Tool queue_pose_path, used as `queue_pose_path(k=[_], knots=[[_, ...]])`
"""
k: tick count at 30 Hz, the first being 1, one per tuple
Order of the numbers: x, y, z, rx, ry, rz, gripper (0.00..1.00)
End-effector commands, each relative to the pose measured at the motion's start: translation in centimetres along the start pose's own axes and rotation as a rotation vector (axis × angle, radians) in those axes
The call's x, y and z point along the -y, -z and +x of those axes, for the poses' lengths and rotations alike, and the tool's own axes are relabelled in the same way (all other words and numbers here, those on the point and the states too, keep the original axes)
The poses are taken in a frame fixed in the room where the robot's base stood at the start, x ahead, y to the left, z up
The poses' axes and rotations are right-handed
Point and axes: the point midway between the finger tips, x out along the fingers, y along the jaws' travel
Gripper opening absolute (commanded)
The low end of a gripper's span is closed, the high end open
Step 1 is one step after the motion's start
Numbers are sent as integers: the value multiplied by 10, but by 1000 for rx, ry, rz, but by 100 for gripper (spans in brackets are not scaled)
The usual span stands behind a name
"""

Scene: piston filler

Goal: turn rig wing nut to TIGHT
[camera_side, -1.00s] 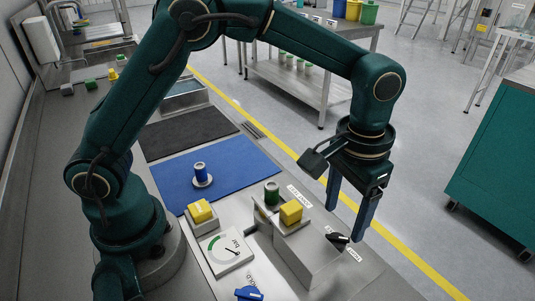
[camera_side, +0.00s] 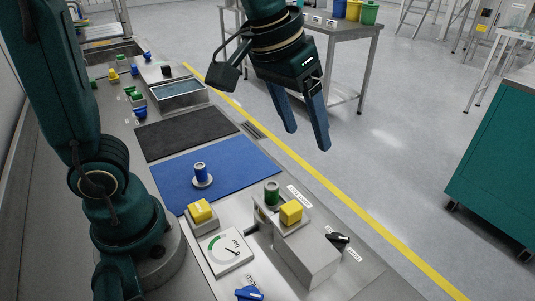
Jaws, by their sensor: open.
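A black wing-shaped knob (camera_side: 338,239), which looks like the wing nut, sits at the right end of the grey rig block (camera_side: 307,256). Small white labels lie beside it, too small to read. A blue winged knob (camera_side: 250,293) is at the bottom edge of the view, partly cut off. My gripper (camera_side: 306,139) is open and empty, pointing down, high above and beyond the rig. Its two blue fingers are apart and touch nothing.
Yellow blocks (camera_side: 291,211) and (camera_side: 201,211), a green cylinder (camera_side: 272,192) and a dial gauge (camera_side: 226,250) stand around the rig. A blue cylinder (camera_side: 200,172) stands on the blue mat (camera_side: 240,165). A metal tray (camera_side: 180,94) lies behind the black mat (camera_side: 185,131).

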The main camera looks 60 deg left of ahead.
Motion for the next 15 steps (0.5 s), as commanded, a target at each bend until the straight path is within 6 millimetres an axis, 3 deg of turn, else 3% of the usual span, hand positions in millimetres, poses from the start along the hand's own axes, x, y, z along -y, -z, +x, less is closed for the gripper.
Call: queue_pose_path(k=[15], knots=[[36,-36,-33,-138,7,-97,71]])
